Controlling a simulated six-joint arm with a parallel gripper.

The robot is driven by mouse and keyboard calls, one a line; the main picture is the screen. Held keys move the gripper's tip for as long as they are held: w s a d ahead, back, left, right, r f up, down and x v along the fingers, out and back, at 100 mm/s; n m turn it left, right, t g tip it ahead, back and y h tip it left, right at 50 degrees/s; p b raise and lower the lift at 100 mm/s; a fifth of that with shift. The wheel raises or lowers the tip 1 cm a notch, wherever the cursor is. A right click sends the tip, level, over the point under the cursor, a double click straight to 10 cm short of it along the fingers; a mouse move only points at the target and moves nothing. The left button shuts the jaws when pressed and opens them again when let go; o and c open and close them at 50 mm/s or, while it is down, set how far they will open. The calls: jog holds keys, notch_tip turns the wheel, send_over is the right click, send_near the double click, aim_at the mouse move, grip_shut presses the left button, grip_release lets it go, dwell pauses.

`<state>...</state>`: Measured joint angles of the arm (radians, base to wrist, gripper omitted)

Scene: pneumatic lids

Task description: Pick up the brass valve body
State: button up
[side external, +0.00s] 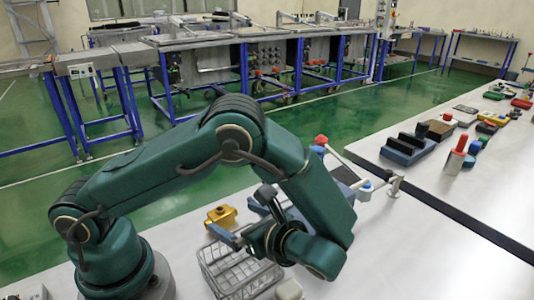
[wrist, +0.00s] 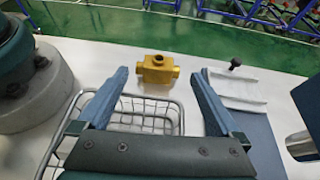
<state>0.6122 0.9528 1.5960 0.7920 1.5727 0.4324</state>
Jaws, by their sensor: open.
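The brass valve body (side external: 221,217) is a yellow block with ports. It stands on the white table behind the wire basket in the side view. In the wrist view the valve body (wrist: 158,70) is upright, beyond my fingertips and roughly midway between them. My gripper (wrist: 163,78) is open and empty, its two blue-grey fingers apart and not touching the valve body. In the side view my gripper (side external: 228,218) is low, above the basket, partly hidden by my own wrist. The wire basket (side external: 213,272) lies below my gripper and looks empty where it shows.
The basket rim (wrist: 176,103) is close under my fingers. A white tray-like piece (wrist: 228,84) with a black knob (wrist: 236,63) lies right of the valve body. A red-topped cylinder (side external: 455,157) and several parts stand on another table. Bare tabletop lies left of the valve body.

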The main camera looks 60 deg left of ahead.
aim_at(222, 213)
jog(key=shift+s+f, duration=0.1)
jog(key=shift+f, duration=0.1)
jog(key=shift+x, duration=2.45)
jog(key=shift+r, duration=0.1)
jog(key=c, duration=1.5)
jog(key=shift+c, duration=0.2)
